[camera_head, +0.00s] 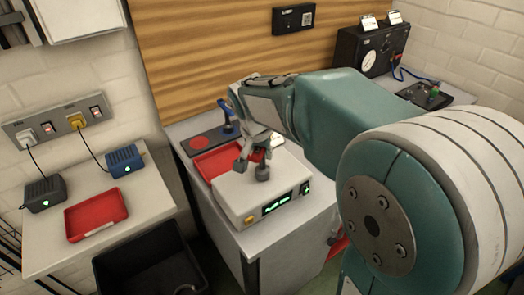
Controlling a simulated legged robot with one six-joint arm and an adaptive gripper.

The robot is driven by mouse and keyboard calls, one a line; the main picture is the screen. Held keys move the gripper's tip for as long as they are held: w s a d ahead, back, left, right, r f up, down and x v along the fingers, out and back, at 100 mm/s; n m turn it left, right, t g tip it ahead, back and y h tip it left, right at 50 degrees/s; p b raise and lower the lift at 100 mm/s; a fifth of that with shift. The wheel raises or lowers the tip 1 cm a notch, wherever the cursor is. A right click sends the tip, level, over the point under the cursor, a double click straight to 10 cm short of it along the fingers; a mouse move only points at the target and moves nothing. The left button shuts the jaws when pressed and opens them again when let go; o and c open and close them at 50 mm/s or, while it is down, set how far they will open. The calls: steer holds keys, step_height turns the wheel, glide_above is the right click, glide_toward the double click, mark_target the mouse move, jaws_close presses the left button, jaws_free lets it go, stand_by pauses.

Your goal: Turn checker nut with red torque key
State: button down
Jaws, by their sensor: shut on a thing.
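My gripper (251,170) is in the middle of the view, pointing down over a white checker box (235,204) on the cabinet. The box has a lit green display and a yellow button on its front. The fingers are shut on a red thing (257,155), most likely the red torque key, of which only a small patch shows between them. The fingertips are at or just above the top of the box. The checker nut is hidden by the fingers, so I cannot tell whether the key is on it.
A red tray (212,163) lies behind the box, beside a dark pad (199,143) with a red disc and a blue-handled tool (228,122). A second red tray (96,215) and two chargers are on the left table. A black bin (150,268) stands below. A gauge case (372,50) is back right.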

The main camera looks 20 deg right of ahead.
steer(key=shift+w+r+m+h, duration=0.1)
steer(key=shift+m+h, duration=0.2)
steer(key=shift+m, duration=0.4)
steer(key=shift+n, duration=0.3)
steer(key=shift+r, duration=2.7)
